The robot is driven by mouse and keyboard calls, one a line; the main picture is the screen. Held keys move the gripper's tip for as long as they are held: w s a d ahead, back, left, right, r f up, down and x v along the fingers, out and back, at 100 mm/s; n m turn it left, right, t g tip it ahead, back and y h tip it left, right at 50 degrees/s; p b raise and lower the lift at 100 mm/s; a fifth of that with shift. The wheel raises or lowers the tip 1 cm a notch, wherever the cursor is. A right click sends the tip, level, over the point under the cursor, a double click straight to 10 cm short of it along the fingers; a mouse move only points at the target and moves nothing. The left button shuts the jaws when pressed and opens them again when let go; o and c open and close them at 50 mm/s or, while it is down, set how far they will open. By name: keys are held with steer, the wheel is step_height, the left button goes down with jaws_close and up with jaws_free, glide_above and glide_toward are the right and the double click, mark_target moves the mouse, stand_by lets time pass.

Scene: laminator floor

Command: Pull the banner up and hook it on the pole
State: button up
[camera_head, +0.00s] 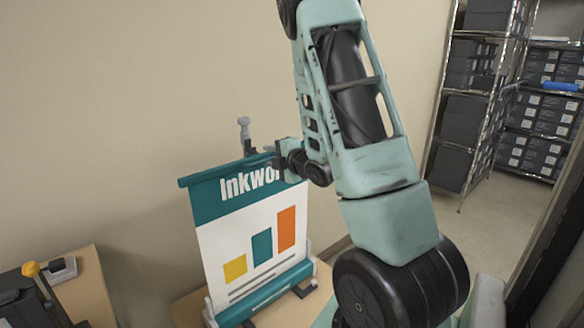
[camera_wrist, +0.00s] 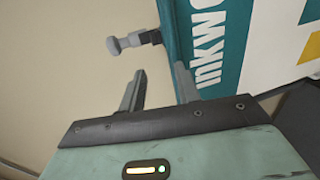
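The banner (camera_head: 247,225) stands unrolled and upright, white with a teal top, "Inkwo…" lettering and coloured bars. In the wrist view the pole top (camera_wrist: 127,42) reaches the banner's teal edge (camera_wrist: 176,40) through a dark hook (camera_wrist: 150,36); I cannot tell if the hook holds the bar. My gripper (camera_head: 277,158) is at the right part of the top edge. In the wrist view its fingers (camera_wrist: 159,72) are apart with bare wall between them, the right finger close to the banner edge.
The banner's base (camera_head: 264,292) rests on a light wooden table (camera_head: 300,311). Another table at lower left holds a dark device with a yellow knob (camera_head: 30,269). A plain wall is behind. Shelves with grey boxes (camera_head: 468,110) stand at the right.

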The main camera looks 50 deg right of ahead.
steer(key=b+v, duration=1)
steer(key=b, duration=0.2)
steer(key=shift+f, duration=0.1)
stand_by(0.6)
